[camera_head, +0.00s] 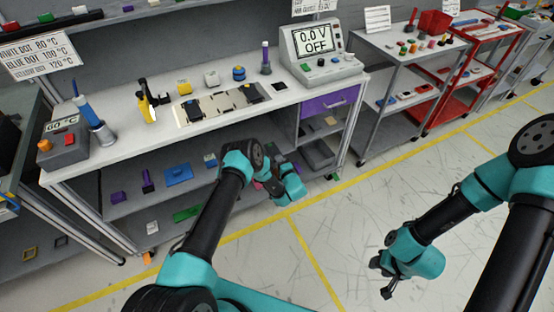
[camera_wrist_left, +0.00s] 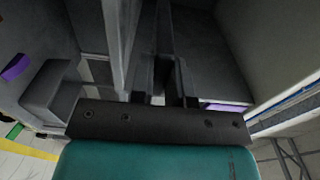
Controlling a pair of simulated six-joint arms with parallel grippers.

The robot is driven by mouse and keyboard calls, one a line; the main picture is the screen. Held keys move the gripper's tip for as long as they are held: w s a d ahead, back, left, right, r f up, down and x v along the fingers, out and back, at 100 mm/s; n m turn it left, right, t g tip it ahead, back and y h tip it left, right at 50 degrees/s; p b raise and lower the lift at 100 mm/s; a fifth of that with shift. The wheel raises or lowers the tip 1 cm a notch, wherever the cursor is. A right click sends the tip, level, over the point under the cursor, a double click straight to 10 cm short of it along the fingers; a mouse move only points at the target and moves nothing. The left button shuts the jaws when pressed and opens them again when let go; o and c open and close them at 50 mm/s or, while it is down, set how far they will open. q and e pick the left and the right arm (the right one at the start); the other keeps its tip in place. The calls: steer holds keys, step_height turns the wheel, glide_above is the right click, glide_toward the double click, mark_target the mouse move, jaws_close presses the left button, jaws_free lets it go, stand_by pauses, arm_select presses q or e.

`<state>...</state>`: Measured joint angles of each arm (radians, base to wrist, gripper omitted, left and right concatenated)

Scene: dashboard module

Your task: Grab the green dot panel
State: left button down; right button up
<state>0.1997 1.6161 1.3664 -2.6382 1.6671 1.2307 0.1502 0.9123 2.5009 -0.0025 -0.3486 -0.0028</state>
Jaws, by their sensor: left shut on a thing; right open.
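My left gripper (camera_head: 275,188) is low in front of the workbench, by its lower shelves, and mostly hidden behind its own wrist in the head view. In the left wrist view its fingers (camera_wrist_left: 163,84) are shut on a thin dark piece (camera_wrist_left: 164,32), seen edge-on; no green dot is visible on it, so I cannot tell if it is the green dot panel. A flat green piece (camera_head: 187,213) lies low under the bench, apart from the gripper. My right gripper (camera_head: 383,278) is open and empty above the floor at right.
The workbench top (camera_head: 285,97) carries a dashboard module (camera_head: 222,104), a meter reading 0.0 V OFF (camera_head: 320,50) and several tools. A purple drawer (camera_head: 328,101) is under its right end. Grey shelf walls surround the left gripper. The floor (camera_head: 340,235) at right is clear.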

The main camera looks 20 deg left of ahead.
arm_select(q)
steer(key=s+d+r, duration=0.4)
steer(key=s+d, duration=0.3)
steer(key=s, duration=0.1)
steer(key=shift+d, duration=0.25)
stand_by(0.5)
